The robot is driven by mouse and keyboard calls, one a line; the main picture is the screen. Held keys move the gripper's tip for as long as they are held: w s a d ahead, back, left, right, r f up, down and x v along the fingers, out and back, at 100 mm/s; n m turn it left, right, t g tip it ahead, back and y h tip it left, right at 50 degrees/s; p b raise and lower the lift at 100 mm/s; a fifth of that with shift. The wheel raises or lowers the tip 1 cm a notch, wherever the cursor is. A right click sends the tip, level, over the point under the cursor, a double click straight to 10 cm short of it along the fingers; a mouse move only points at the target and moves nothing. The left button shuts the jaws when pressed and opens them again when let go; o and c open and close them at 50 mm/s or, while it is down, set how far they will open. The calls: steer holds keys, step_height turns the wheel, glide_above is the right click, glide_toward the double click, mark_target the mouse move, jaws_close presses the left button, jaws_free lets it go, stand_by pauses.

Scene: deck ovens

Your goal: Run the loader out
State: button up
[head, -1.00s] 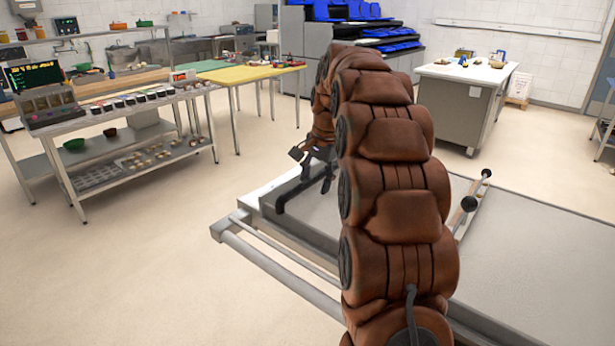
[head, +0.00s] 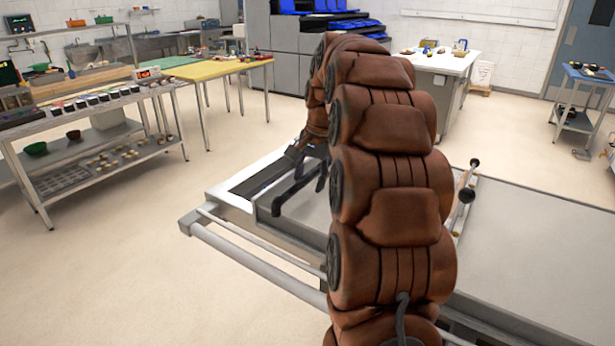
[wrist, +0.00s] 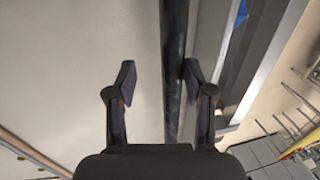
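The loader is a wide low grey deck (head: 540,265) in a pale metal frame with a round rail (head: 255,262) along its near side. A dark bar (head: 284,200) runs along the deck's left end; it shows in the wrist view (wrist: 174,60) as a dark strip. My gripper (wrist: 160,72) is open, its two fingers apart. The bar runs between them, close to the right finger; whether it touches is unclear. In the head view my gripper (head: 313,160) is down at the bar, partly hidden by my brown padded arm.
A lever with dark knobs (head: 467,195) stands on the deck right of my arm. A yellow-topped table (head: 225,70) and a steel shelf bench (head: 95,150) stand left. A white-topped counter (head: 436,62) is behind. Open floor lies left of the loader.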

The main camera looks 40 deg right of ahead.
steer(key=shift+d, duration=0.1)
step_height(320, 180, up, 9)
steer(key=s+p, duration=0.1)
steer(key=p, duration=0.2)
steer(key=shift+s+d, duration=0.15)
steer(key=shift+s, duration=0.2)
stand_by(0.8)
steer(key=shift+s+f, duration=0.15)
stand_by(0.3)
